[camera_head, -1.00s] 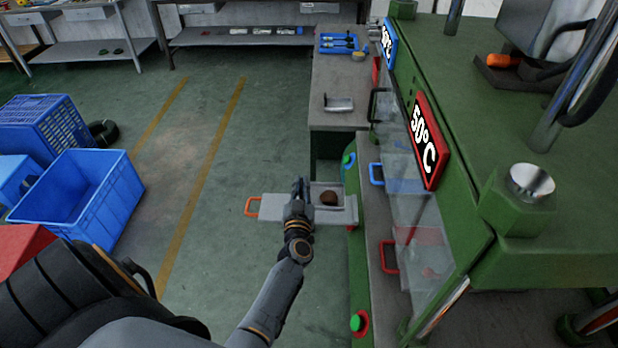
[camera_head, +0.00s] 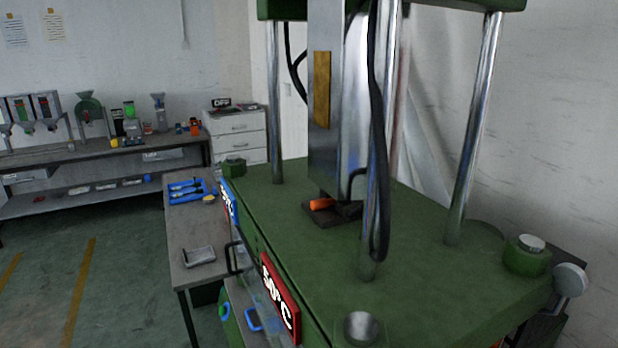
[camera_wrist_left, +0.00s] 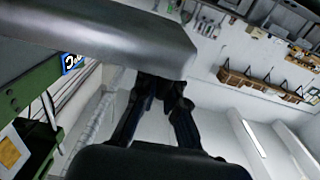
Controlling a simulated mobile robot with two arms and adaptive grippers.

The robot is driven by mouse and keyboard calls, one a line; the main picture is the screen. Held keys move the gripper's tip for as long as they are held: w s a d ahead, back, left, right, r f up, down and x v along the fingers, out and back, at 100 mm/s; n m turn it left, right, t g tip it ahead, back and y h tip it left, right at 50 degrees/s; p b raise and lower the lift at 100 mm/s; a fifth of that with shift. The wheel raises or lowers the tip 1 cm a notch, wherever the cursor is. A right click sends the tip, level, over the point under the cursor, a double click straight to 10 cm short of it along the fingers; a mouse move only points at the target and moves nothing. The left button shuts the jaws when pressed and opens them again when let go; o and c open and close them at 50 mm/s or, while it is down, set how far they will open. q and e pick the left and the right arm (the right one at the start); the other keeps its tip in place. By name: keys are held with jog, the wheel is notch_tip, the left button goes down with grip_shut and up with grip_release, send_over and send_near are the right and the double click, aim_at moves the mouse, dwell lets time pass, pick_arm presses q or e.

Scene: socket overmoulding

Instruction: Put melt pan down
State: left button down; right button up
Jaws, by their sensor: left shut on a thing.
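The melt pan shows in the left wrist view as a large smooth grey metal body (camera_wrist_left: 100,38) across the upper left. My left gripper (camera_wrist_left: 160,84) is shut on its edge. The pan hides the fingertips in part, and its inside and contents are out of sight. Neither the held pan nor either gripper shows in the head view now. My right gripper is in no current view.
A grey workbench (camera_head: 193,226) carries a small metal tray (camera_head: 198,256) and a blue tool tray (camera_head: 187,190). Right of it stands the green press (camera_head: 420,270) with a red 50°C sign (camera_head: 279,300). Green floor (camera_head: 130,270) is free left of the bench.

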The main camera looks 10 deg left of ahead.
pick_arm(q)
jog(key=s+d+r+m+h+b, duration=0.1)
jog(key=s+d+m+h+b, duration=0.1)
jog(key=d, duration=0.5)
jog(key=s+d+r+m+t+h+b, duration=0.1)
jog(key=s+d+r+m+h+b, duration=0.1)
jog(key=s+d+h+b, duration=0.2)
jog(key=s+d+r+m+t+h+b, duration=0.1)
jog(key=d+b, duration=0.4)
jog(key=d, duration=0.5)
jog(key=shift+s+d+r+m+h+b, duration=0.35)
jog(key=shift+s+r+m+h, duration=0.25)
jog(key=shift+s+h, duration=0.55)
jog(key=shift+s+a, duration=0.1)
